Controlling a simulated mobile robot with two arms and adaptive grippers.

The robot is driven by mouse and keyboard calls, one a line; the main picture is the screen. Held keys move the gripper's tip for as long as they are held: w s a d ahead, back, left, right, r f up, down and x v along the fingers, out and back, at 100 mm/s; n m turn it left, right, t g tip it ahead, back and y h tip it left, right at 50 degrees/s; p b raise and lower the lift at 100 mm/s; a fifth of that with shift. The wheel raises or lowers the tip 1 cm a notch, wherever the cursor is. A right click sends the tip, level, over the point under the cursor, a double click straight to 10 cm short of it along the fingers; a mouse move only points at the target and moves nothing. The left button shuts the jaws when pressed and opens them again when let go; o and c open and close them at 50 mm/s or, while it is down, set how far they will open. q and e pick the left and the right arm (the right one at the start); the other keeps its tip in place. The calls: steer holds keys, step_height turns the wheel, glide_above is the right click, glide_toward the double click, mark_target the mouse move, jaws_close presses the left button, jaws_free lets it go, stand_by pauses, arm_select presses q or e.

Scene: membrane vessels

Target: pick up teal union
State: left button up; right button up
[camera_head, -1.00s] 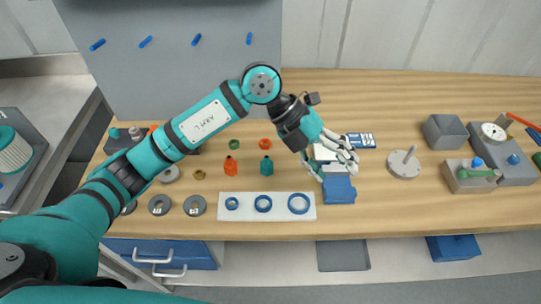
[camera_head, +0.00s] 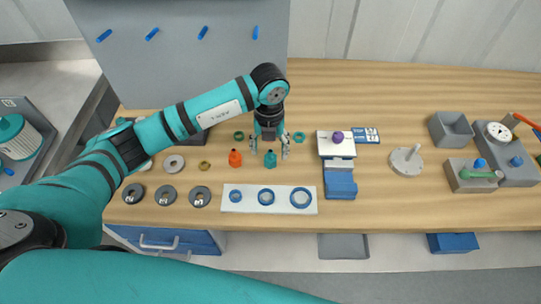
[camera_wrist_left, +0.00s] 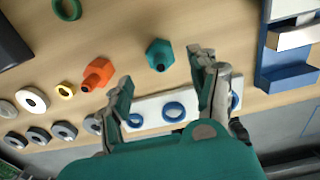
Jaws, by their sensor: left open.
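The teal union (camera_head: 270,160) stands on the wooden table, just behind the white strip with blue rings. My left gripper (camera_head: 270,152) is open and empty, pointing down over it, with a finger to either side of it in the head view. In the left wrist view the teal union (camera_wrist_left: 159,55) shows its hexagonal top, ahead of and between the open fingers of my left gripper (camera_wrist_left: 163,70), with no contact visible. How high the fingertips are above the table is hard to tell. My right gripper is not in view.
An orange fitting (camera_head: 235,159) stands close left of the union. The white strip (camera_head: 250,208) with blue rings lies in front. Green (camera_head: 239,135) and teal (camera_head: 299,137) rings lie behind.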

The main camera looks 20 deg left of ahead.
mark_target(270, 158)
arm_select(q)
steer(key=shift+f, duration=0.3)
steer(key=f, duration=0.1)
steer(key=f+p, duration=0.1)
steer(key=f, duration=0.1)
steer(key=f+p, duration=0.1)
steer(key=shift+w+f, duration=0.35)
steer(key=shift+f, duration=0.4)
steer(key=shift+c, duration=0.4)
steer(key=c, duration=1.2)
